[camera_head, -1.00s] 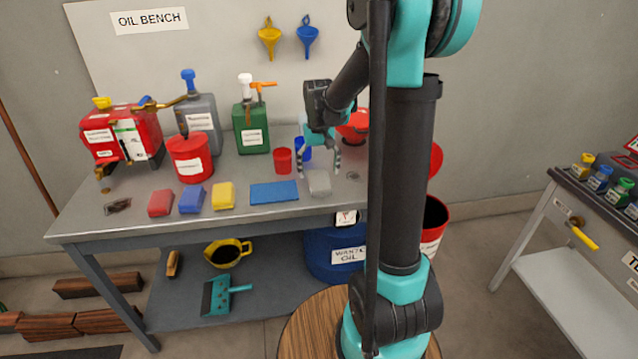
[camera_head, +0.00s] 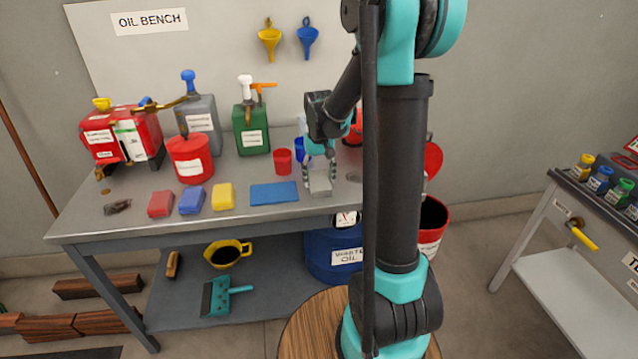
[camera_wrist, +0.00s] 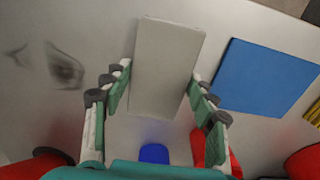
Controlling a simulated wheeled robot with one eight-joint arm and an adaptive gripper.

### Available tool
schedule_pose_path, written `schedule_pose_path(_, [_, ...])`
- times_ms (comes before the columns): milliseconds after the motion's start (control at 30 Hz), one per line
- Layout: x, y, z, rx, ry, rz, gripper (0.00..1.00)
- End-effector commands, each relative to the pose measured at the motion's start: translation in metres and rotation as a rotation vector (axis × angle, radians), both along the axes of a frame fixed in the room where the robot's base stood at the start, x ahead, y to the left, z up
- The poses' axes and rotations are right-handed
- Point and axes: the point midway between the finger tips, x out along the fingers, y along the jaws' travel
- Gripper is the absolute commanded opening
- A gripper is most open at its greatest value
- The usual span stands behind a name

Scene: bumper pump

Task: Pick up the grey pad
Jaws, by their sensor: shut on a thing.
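The grey pad (camera_head: 320,181) is a small flat block at the front right of the oil bench. In the wrist view the pad (camera_wrist: 165,65) lies between the two fingers, its far end reaching past the fingertips. My gripper (camera_head: 319,178) is shut on the pad from above, one finger along each side. It also shows in the wrist view (camera_wrist: 155,85). I cannot tell whether the pad touches the bench top.
A blue mat (camera_head: 273,193) lies just left of the pad. Yellow (camera_head: 223,196), blue (camera_head: 191,200) and red (camera_head: 160,203) pads lie further left. A red cup (camera_head: 283,161) and a blue cup (camera_head: 303,150) stand behind. The bench's front edge is close.

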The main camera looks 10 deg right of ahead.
Motion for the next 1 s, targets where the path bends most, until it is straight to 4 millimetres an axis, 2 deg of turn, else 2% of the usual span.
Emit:
schedule_pose_path(267, [0.0,0.0,0.006,0.0,0.0,0.0,0.34])
schedule_pose_path(467, [-0.001,0.0,0.03,0.0,0.0,0.0,0.34])
schedule_pose_path(800, [-0.001,0.0,0.12,0.0,0.0,0.0,0.34])
schedule_pose_path(1000, [0.0,0.0,0.165,0.0,0.0,0.0,0.34])
